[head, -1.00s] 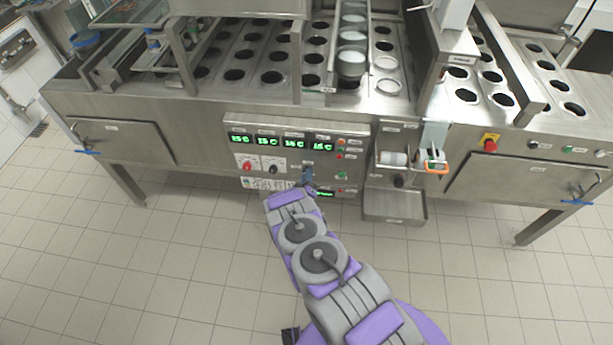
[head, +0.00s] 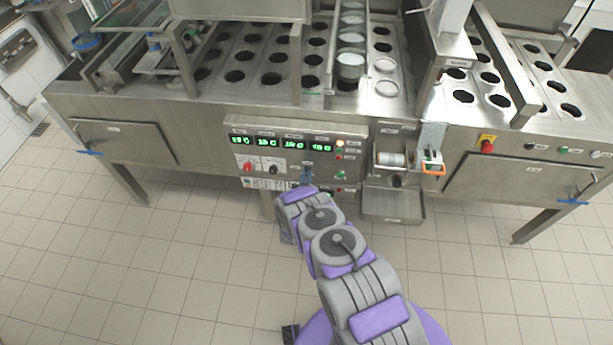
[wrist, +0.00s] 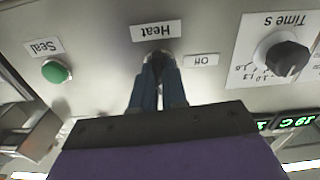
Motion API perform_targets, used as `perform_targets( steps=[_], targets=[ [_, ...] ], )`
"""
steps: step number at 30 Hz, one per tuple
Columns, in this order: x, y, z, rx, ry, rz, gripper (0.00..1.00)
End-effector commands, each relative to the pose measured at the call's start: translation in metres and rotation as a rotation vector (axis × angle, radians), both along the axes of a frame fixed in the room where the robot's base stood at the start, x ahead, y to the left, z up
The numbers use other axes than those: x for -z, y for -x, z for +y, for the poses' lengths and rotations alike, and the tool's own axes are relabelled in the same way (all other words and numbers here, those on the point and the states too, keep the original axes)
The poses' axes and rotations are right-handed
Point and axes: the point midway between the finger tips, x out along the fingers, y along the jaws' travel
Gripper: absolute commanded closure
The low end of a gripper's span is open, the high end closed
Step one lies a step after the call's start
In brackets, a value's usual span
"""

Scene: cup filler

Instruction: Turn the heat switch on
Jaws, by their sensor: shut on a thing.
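The heat switch (wrist: 158,58) is in the wrist view below the upside-down "Heat" label (wrist: 156,31). Only its metallic base edge shows; the rest is hidden between my fingers. My gripper (wrist: 158,68) is shut on the switch. In the head view my gripper (head: 307,176) is at the lower middle of the control panel (head: 232,153), small and partly hidden by my arm.
A green Seal button (wrist: 56,71) and the black time knob (wrist: 287,58) flank the switch. Green displays (head: 267,142) and a red knob (head: 248,167) are on the panel. A metal tray (head: 393,207) juts out at right. The tiled floor in front is clear.

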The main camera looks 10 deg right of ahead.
Motion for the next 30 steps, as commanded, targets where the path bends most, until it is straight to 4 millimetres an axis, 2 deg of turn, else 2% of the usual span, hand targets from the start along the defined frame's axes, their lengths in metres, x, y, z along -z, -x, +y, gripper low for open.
perform_targets(
  steps=[1, 22, 23, 30],
  targets=[
    [0.0053, 0.0029, 0.0001, -0.001, -0.018, 0.007, 1.00],
    [0.0047, 0.0022, 0.0016, -0.003, -0.081, -0.014, 1.00],
    [0.0048, 0.0022, 0.0015, -0.003, -0.081, -0.013, 0.84],
    [0.0007, 0.0019, 0.0009, -0.002, -0.079, -0.022, 0.62]
  ],
)
